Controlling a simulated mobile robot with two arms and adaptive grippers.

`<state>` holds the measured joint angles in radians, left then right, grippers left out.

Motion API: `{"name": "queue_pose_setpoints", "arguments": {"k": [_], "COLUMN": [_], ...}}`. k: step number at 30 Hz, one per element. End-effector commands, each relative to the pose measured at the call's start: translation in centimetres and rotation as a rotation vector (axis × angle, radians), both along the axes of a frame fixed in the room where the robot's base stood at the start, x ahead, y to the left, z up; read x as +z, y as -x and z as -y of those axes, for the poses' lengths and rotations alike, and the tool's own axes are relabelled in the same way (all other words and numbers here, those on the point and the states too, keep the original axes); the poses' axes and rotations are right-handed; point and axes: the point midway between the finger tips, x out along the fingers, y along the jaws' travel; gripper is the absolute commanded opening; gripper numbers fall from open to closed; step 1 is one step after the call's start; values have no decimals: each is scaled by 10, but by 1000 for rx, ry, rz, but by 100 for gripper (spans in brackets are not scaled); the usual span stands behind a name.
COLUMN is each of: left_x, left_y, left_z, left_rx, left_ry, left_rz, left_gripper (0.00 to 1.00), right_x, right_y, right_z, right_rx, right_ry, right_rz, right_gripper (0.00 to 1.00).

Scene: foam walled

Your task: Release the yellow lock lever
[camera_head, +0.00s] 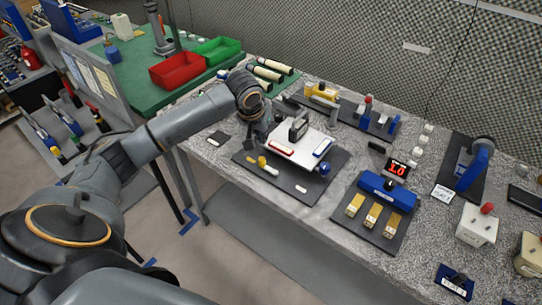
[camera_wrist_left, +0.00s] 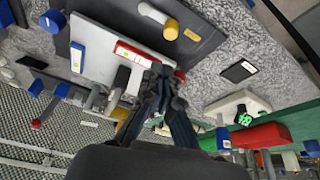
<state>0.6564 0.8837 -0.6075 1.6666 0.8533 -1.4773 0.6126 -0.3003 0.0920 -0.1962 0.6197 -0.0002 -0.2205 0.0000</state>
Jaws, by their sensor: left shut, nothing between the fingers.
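The yellow lever (camera_head: 262,161) lies at the near left edge of a white panel (camera_head: 312,146) on a dark mat (camera_head: 308,187). In the left wrist view the yellow end (camera_wrist_left: 170,29) joins a white rod (camera_wrist_left: 152,13). My left gripper (camera_head: 263,141) is just behind the lever, at the panel's left side. In the wrist view the gripper (camera_wrist_left: 163,72) is shut and empty. Its tips are apart from the yellow end, close to a red-and-white bar (camera_wrist_left: 138,53). Whether the tips touch the panel is hard to tell. My right gripper is not seen.
A grey upright handle (camera_head: 298,129) and a blue-and-white bar (camera_head: 323,147) are on the panel. A blue knob (camera_head: 325,169) is at its right corner. A blue fixture with yellow pieces (camera_head: 388,190) stands to the right. Red (camera_head: 177,71) and green bins (camera_head: 216,50) stand behind.

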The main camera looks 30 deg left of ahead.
Motion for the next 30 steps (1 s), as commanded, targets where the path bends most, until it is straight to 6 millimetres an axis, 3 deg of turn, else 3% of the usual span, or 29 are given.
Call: {"name": "queue_pose_setpoints", "arguments": {"k": [9,16,30], "left_x": [2,-5,-78], "left_y": [4,1,-24], "left_z": [-9,-9,-14], "left_rx": [23,24,23], "left_ry": [-4,-3,-3], "left_rz": [-20,-22,-21], "left_gripper": [0,0,0], "right_x": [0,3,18], "right_y": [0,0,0], "right_z": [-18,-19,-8], "right_rx": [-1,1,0], "right_ry": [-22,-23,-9], "right_rz": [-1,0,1], "right_gripper": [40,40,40]}}
